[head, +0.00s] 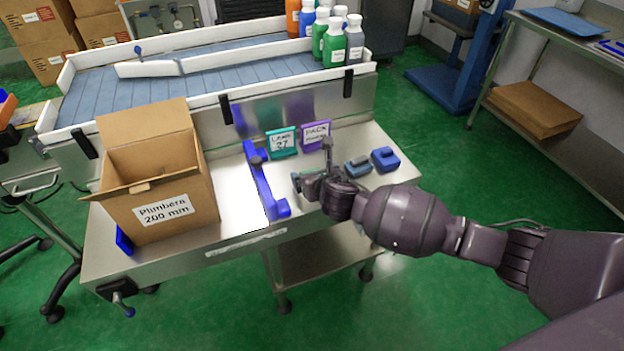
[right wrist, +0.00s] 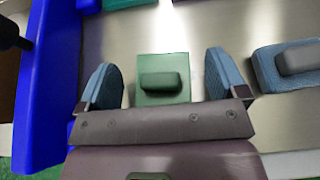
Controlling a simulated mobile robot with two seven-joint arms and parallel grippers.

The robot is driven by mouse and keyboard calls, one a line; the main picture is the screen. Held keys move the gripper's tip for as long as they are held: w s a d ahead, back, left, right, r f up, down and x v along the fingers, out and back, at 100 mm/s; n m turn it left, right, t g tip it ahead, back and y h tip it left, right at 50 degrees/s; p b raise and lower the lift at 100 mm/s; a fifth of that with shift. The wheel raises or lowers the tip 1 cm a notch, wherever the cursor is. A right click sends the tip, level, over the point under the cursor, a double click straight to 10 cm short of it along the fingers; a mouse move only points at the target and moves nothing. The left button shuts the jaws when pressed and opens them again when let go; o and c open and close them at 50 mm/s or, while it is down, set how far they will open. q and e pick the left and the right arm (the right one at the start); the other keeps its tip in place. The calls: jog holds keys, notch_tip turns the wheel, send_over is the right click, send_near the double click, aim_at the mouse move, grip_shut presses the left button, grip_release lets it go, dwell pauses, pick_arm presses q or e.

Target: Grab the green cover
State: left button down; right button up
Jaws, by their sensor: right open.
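The green cover (right wrist: 163,80) is a flat green square plate with a raised dark green block on top. It lies on the steel table in the right wrist view. My right gripper (right wrist: 163,68) is open above it, with one blue-padded finger on each side of the cover. I see gaps between the cover and both fingers. In the head view my right gripper (head: 312,170) is low over the table, and it hides the cover there. My left gripper is not in view.
A blue rail (head: 263,180) stands left of my gripper. Two blue-grey pieces (head: 358,166) (head: 385,160) lie to its right. A cardboard box (head: 160,205) is at left. Teal (head: 282,143) and purple (head: 315,135) signs stand behind. Bottles (head: 334,45) are on the conveyor (head: 200,75).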

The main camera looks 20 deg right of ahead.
jog(key=shift+r, duration=0.2)
jog(key=shift+c, duration=0.2)
jog(key=c, duration=1)
